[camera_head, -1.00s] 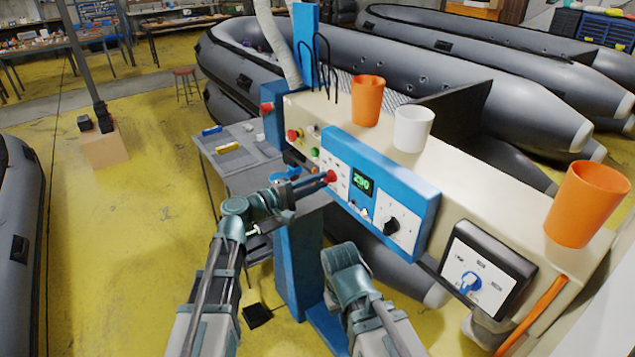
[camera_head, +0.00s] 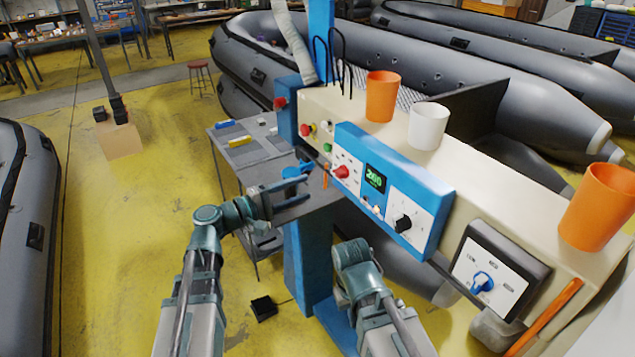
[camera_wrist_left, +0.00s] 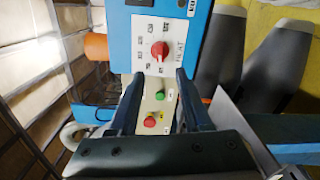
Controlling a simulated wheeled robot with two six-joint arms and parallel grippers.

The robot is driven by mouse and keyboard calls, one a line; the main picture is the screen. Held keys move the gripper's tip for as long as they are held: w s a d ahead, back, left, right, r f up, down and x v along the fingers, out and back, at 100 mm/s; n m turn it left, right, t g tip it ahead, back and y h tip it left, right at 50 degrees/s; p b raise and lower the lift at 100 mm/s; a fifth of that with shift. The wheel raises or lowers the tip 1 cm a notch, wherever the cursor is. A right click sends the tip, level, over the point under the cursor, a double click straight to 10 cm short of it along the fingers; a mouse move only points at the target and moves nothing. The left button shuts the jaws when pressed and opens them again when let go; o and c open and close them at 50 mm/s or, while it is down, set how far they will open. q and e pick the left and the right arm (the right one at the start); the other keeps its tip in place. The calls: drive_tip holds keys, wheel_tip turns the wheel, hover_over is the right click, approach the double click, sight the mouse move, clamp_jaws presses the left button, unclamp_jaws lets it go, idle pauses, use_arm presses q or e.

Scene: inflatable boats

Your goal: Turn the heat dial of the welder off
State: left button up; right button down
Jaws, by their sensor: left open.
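The heat dial (camera_head: 341,172) is a red knob on the white left panel of the welder's blue control box (camera_head: 350,135). In the left wrist view, the dial (camera_wrist_left: 160,50) has printed marks around it and the word HEAT beside it. I cannot tell which mark it points at. A green-digit display (camera_head: 375,178) beside it is lit and seems to read 200. My left gripper (camera_head: 308,184) is open and empty, short of the dial and to its left. The wrist view shows its fingers (camera_wrist_left: 157,88) apart, with the dial beyond the gap. My right gripper is out of view.
A black knob (camera_head: 403,223) and a blue knob (camera_head: 482,281) sit further right. Green and red buttons (camera_head: 307,129) are left of the dial. Orange cups (camera_head: 382,97) and a white cup (camera_head: 428,127) stand on top. A grey table (camera_head: 235,150) is behind my left gripper.

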use_arm(q)
drive_tip(key=shift+v, duration=2.35)
drive_tip(key=s+d+f+m+g+y+b, duration=0.1)
drive_tip(key=s+d+f+m+g+y, duration=0.1)
drive_tip(key=s+d+f+m+g, duration=0.3)
drive_tip(key=s+d+f+g+y+b, duration=0.1)
drive_tip(key=d+f+y, duration=0.15)
drive_tip(key=f, duration=0.45)
drive_tip(key=s+d+f+m+g+y+b, duration=0.1)
drive_tip(key=s+d+f+m+g, duration=0.2)
drive_tip(key=s+d+f, duration=0.15)
drive_tip(key=s+a+f+m+g+y+b, duration=0.1)
drive_tip(key=s+a+f+m+y, duration=0.4)
drive_tip(key=f+y, duration=0.5)
drive_tip(key=shift+s+a+g, duration=0.2)
drive_tip(key=shift+s+g, duration=0.2)
drive_tip(key=shift+s, duration=0.7)
drive_tip(key=shift+y, duration=0.25)
